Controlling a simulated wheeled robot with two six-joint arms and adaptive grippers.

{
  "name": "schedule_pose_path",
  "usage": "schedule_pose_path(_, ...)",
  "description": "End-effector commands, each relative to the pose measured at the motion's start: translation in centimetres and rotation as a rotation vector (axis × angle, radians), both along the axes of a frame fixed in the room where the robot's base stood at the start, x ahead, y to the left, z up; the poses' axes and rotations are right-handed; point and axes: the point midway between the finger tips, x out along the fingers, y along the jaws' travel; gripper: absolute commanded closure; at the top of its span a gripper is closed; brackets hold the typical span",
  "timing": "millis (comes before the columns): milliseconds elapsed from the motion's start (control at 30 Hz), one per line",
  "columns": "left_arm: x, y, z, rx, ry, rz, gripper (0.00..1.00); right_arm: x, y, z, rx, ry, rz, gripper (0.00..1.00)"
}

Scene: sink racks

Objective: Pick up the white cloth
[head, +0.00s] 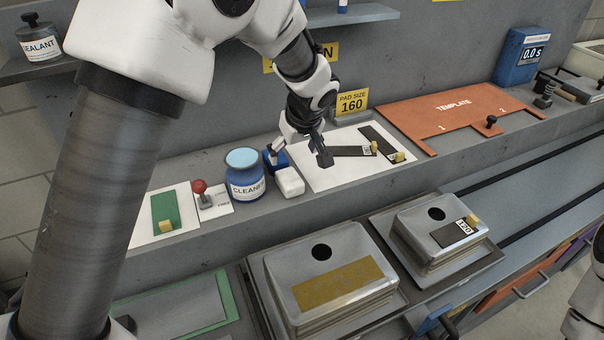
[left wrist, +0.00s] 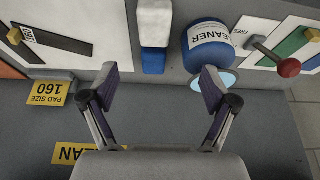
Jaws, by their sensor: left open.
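The white cloth (head: 289,182) shows as a small, thick white pad on the grey ledge, beside a blue block (head: 279,162). In the left wrist view the cloth (left wrist: 154,24) lies ahead of the fingertips, with the blue block (left wrist: 154,61) on its near side. My left gripper (head: 299,157) is open and empty above the ledge, just behind the cloth. Its fingers (left wrist: 156,88) are spread to either side of the cloth's line and do not touch it. My right gripper is out of view; only part of my right arm shows at lower right.
A blue cleaner jar (head: 246,176) stands close left of the cloth. A white sheet with dark strips (head: 350,150) lies to its right. A red-knobbed lever (head: 201,190) is farther left. Metal sink-like blocks (head: 330,285) sit lower, in front of the ledge.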

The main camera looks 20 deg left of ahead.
Motion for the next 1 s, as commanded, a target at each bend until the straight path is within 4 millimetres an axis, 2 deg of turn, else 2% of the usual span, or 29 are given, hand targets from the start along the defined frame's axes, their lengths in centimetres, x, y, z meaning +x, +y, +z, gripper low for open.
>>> schedule_pose_path(33,0.0,0.0,-1.6,0.000,0.000,0.000,0.14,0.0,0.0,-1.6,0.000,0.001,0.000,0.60)
schedule_pose_path(100,0.0,0.0,-2.8,0.000,0.000,0.000,0.14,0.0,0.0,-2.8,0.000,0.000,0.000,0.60)
schedule_pose_path(267,0.0,0.0,-5.3,-0.001,-0.001,0.000,0.14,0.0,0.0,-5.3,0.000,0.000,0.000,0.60)
schedule_pose_path(400,0.0,0.0,-6.5,-0.001,-0.001,0.000,0.14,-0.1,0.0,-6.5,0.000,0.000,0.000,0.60)
schedule_pose_path(667,0.8,0.9,-8.9,-0.001,0.002,-0.001,0.14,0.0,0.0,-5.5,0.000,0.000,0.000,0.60)
schedule_pose_path(833,2.2,1.7,-11.2,-0.002,0.004,0.000,0.14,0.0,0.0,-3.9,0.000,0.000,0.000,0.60)
schedule_pose_path(900,2.4,2.1,-12.5,-0.002,0.003,-0.001,0.14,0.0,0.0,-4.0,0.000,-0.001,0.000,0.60)
schedule_pose_path(1000,2.6,2.3,-13.2,-0.002,0.001,-0.001,0.14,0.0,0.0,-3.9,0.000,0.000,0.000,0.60)
